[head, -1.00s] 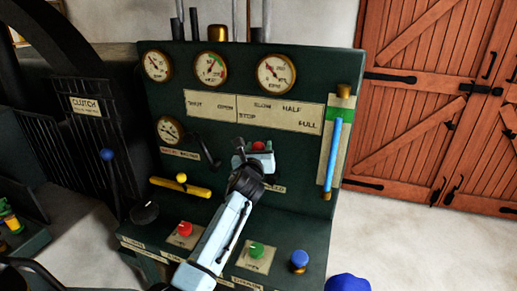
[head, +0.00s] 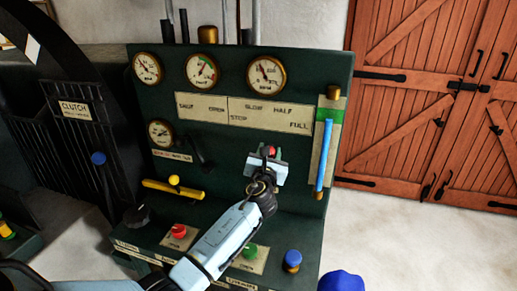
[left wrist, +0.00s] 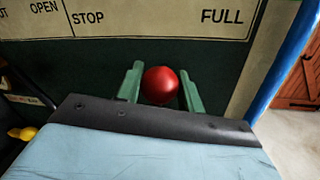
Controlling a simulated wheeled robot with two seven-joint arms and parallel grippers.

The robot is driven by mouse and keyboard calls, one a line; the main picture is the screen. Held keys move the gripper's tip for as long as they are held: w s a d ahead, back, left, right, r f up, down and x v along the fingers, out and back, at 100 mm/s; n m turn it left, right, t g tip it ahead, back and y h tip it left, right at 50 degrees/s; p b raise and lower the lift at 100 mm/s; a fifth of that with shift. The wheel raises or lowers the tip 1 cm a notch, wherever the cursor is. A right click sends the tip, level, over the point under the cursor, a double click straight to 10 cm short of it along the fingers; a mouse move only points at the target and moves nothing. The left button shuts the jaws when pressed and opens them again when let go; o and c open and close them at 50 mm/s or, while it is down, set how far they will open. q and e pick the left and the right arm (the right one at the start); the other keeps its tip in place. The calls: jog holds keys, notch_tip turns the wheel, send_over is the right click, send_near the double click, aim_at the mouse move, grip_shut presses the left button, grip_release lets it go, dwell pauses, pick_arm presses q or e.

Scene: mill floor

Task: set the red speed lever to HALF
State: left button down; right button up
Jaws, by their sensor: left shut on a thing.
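The red speed lever's knob (head: 268,150) stands in front of the dark green panel, below the speed plate (head: 270,113) marked STOP, SLOW, HALF and FULL. In the head view it lies below the stretch between SLOW and HALF. My left gripper (head: 267,160) is shut on the knob. In the left wrist view the red ball (left wrist: 160,85) sits between the two green fingers, with STOP up to its left and FULL up to its right. The lever's shaft is hidden by my gripper. My right gripper is not in view.
A blue gauge tube (head: 324,155) stands to the right of the lever. A dark crank handle (head: 202,156) and a yellow-knobbed lever (head: 174,181) are to the left. Red (head: 179,231), green (head: 250,251) and blue (head: 292,258) knobs sit on the ledge below.

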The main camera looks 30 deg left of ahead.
pick_arm(q)
jog(key=shift+d+f, duration=0.1)
jog(key=shift+d, duration=0.15)
jog(key=c, duration=0.9)
grip_release()
jog(key=shift+c, duration=0.2)
jog(key=r+p+v, duration=0.1)
jog(key=v, duration=1.2)
jog(key=shift+f, duration=0.5)
jog(key=shift+s+d, duration=0.1)
jog(key=shift+s, duration=0.05)
